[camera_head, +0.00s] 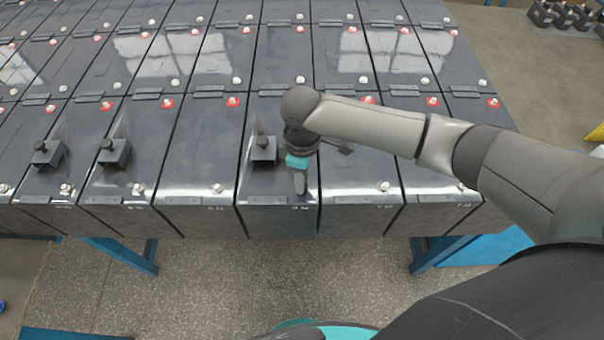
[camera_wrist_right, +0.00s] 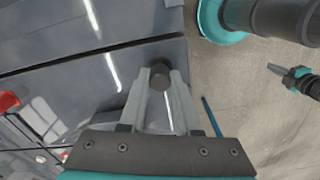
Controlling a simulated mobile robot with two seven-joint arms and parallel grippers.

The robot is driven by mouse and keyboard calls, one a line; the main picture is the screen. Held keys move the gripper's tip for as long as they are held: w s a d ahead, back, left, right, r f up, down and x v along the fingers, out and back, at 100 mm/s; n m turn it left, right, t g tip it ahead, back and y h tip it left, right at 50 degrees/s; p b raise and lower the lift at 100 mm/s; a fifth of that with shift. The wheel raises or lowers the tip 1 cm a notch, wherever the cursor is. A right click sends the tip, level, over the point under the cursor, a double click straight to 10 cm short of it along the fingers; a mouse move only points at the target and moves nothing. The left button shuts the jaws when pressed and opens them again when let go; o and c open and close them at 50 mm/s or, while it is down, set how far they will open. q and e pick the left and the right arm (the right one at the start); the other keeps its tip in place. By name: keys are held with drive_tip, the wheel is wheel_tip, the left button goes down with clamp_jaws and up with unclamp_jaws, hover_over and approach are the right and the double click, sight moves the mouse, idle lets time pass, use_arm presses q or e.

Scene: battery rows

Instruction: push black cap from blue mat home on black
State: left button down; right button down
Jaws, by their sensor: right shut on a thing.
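My right gripper (camera_head: 300,188) points down over the front end of a dark battery in the middle of the front row. In the right wrist view its two grey fingers (camera_wrist_right: 160,88) are shut on a black cap (camera_wrist_right: 161,77). The cap is hidden in the head view, and so is the spot under the fingertips; I cannot tell whether the cap touches a post. Neighbouring batteries carry bare silver posts (camera_head: 217,188) at their front ends. What looks like my left gripper (camera_wrist_right: 278,71) hangs over the floor in the right wrist view, its jaws unclear.
Black blocks with knobs stand on front-row batteries, at the left (camera_head: 47,152), further right (camera_head: 115,152) and just left of my gripper (camera_head: 263,152). Red-ringed posts (camera_head: 232,101) mark the far ends. A blue surface (camera_head: 490,248) lies below the table at right.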

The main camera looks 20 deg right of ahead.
drive_tip(key=shift+f, duration=0.5)
idle(0.8)
drive_tip(key=shift+c, duration=0.3)
unclamp_jaws()
idle(0.4)
drive_tip(key=shift+r, duration=0.15)
wheel_tip(320, 180, up, 4)
drive_tip(key=p, duration=0.5)
drive_tip(key=shift+r, duration=0.25)
drive_tip(key=shift+r+p, duration=0.65)
drive_tip(key=shift+r, duration=0.5)
